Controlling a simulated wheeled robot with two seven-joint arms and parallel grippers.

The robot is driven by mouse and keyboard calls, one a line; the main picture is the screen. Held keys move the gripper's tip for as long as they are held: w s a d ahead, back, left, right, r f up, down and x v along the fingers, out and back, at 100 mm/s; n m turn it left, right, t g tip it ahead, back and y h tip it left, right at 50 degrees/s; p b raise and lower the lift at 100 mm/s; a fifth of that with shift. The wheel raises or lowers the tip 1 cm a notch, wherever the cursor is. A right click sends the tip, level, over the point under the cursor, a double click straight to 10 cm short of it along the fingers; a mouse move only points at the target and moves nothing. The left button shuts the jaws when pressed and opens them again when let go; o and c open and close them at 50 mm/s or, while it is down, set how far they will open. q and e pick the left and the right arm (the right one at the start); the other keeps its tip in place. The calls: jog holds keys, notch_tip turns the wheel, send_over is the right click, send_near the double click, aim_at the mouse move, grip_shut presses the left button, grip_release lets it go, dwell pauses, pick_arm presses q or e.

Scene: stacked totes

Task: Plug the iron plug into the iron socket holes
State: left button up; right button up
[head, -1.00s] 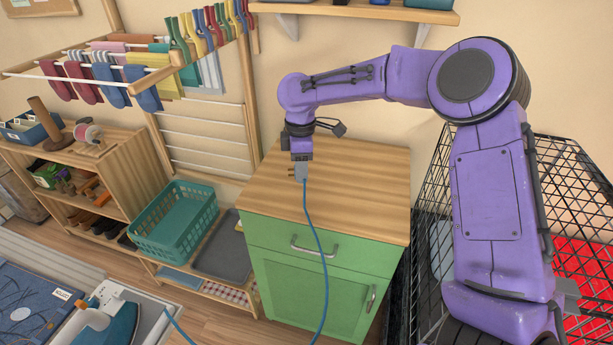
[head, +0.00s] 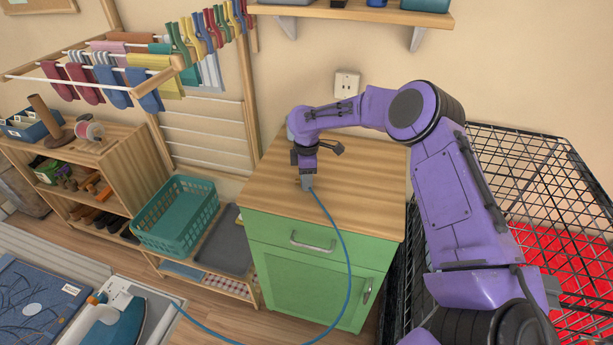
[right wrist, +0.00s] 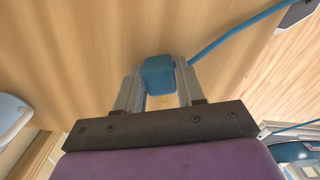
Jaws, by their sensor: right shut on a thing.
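My right gripper (head: 307,181) is shut on the blue iron plug and holds it over the wooden top of the green cabinet. In the right wrist view the blue plug (right wrist: 158,75) sits between the two grey fingers, with the blue cord (right wrist: 235,32) leading off to the upper right. The white iron socket (head: 346,85) is on the wall behind the cabinet, above and to the right of the gripper, with a clear gap between them. The iron (head: 118,323) stands at the lower left. The plug's prongs cannot be made out. My left gripper is not in view.
A shelf (head: 350,14) hangs above the socket. A black wire crate (head: 545,190) stands at the right. A teal basket (head: 176,222) and a drying rack (head: 195,135) are at the left. The cord (head: 347,260) hangs past the cabinet front.

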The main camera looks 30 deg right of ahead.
jog(key=o, duration=1.1)
jog(key=shift+c, duration=0.2)
jog(key=shift+f, duration=0.1)
jog(key=shift+f+b, duration=0.2)
jog(key=shift+b, duration=0.75)
notch_tip(320, 180, up, 4)
jog(key=shift+d+r+b, duration=0.1)
jog(key=shift+d+b, duration=0.05)
jog(key=shift+b, duration=0.5)
notch_tip(320, 180, up, 7)
jog(key=shift+s, duration=0.2)
